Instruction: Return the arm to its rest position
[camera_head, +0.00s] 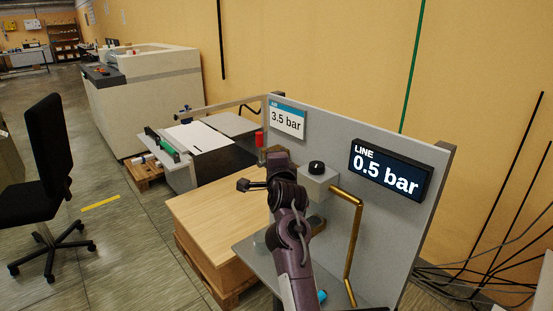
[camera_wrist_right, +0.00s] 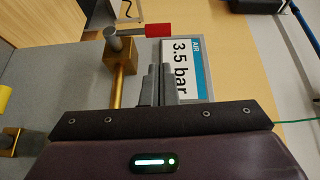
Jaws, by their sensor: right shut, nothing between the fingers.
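My right arm (camera_head: 290,220) rises from the bottom of the head view in front of the grey panel, bent at a joint near the middle. My right gripper shows in the wrist view (camera_wrist_right: 158,75), with its two grey fingers together and nothing between them. It points at the panel beside the red-handled valve (camera_wrist_right: 135,32) and the AIR sign reading 3.5 bar (camera_wrist_right: 182,65). The sign (camera_head: 287,120) and the red handle (camera_head: 260,139) also show in the head view. There the fingertips are hidden behind my wrist. My left gripper is not in view.
The grey panel (camera_head: 345,135) carries a LINE display (camera_head: 390,172) reading 0.5 bar, a black-knobbed regulator (camera_head: 316,168) and a brass pipe (camera_head: 352,240). A wooden stack (camera_head: 210,205) stands left of my arm. A black chair (camera_head: 50,150) is at far left. Open floor lies between.

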